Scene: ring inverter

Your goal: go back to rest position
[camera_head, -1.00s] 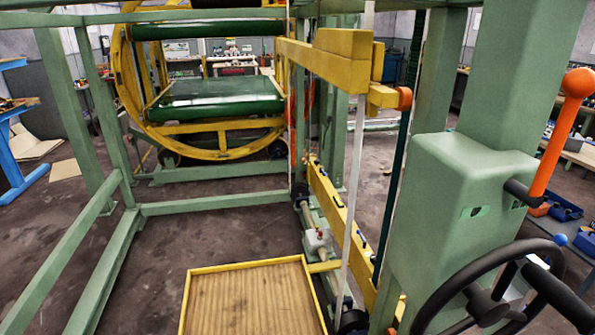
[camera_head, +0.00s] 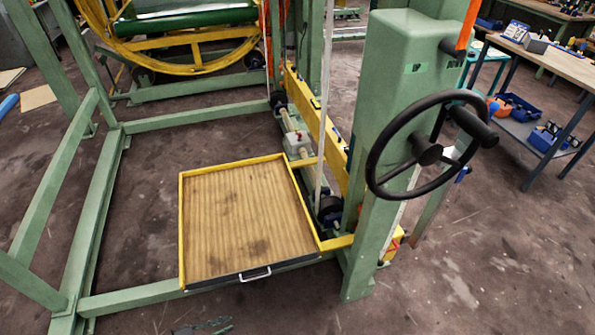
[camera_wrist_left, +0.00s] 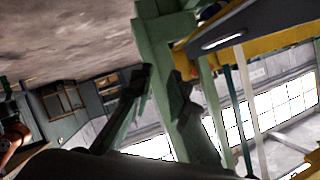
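My left gripper (camera_wrist_left: 161,82) shows in the left wrist view as two dark fingers, apart, with nothing seen between them. In the head view I cannot make out the left gripper clearly; only a small dark shape shows at the bottom edge. My right gripper is not in view. The ring inverter's green frame (camera_head: 160,115) fills the left and middle of the head view, with its yellow ring (camera_head: 190,45) at the back.
A yellow-edged wooden platform (camera_head: 245,215) lies low in front. A green column (camera_head: 395,75) with a black handwheel (camera_head: 375,158) and an orange lever (camera_head: 467,22) stands at the right. A workbench (camera_head: 550,65) is at the far right. The floor at lower right is clear.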

